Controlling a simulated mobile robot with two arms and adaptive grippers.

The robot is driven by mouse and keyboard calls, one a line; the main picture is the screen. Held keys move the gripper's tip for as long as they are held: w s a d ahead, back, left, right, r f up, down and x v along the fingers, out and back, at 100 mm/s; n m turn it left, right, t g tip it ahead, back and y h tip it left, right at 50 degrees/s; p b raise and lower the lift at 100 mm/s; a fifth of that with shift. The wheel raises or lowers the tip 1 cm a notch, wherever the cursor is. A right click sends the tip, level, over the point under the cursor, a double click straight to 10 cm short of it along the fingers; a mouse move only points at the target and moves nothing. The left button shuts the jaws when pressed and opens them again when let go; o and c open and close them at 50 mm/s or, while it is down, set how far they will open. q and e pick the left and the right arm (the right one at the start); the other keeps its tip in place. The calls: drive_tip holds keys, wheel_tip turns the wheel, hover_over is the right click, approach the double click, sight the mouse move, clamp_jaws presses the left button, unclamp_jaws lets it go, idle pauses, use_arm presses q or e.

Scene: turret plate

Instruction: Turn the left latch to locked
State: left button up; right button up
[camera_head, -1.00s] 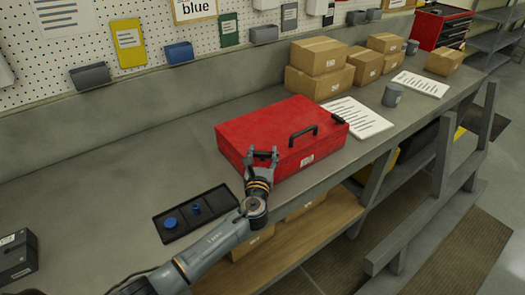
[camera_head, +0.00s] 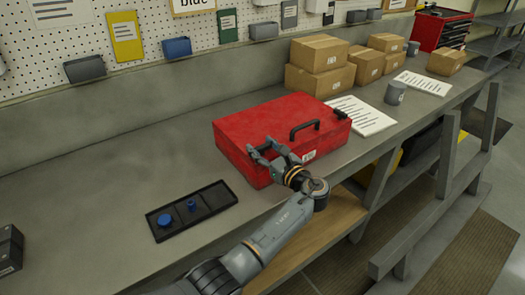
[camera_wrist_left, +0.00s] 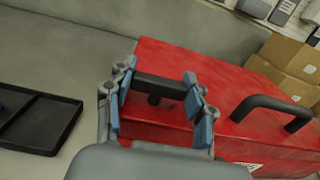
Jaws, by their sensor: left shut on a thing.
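A red toolbox (camera_head: 262,122) lies on the grey bench with a black carry handle (camera_head: 304,129) at its front. The right latch (camera_head: 341,113) is a black piece at its right end. My left gripper (camera_head: 268,147) is at the box's front left, where it mostly hides the left latch in the head view. In the left wrist view, the black bar of the left latch (camera_wrist_left: 160,88) spans between the blue-padded fingers of my left gripper (camera_wrist_left: 160,101), which is shut on it. The handle (camera_wrist_left: 268,113) is to its right. My right gripper is not in view.
A black tray (camera_head: 190,210) with blue pieces lies left of the toolbox near the bench's front edge. White papers (camera_head: 362,115), a grey cup (camera_head: 395,92) and cardboard boxes (camera_head: 320,65) stand to the right. The bench left of the toolbox is mostly clear.

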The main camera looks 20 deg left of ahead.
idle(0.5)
use_arm(q)
drive_tip(key=o, duration=1.2)
wheel_tip(320, 180, up, 10)
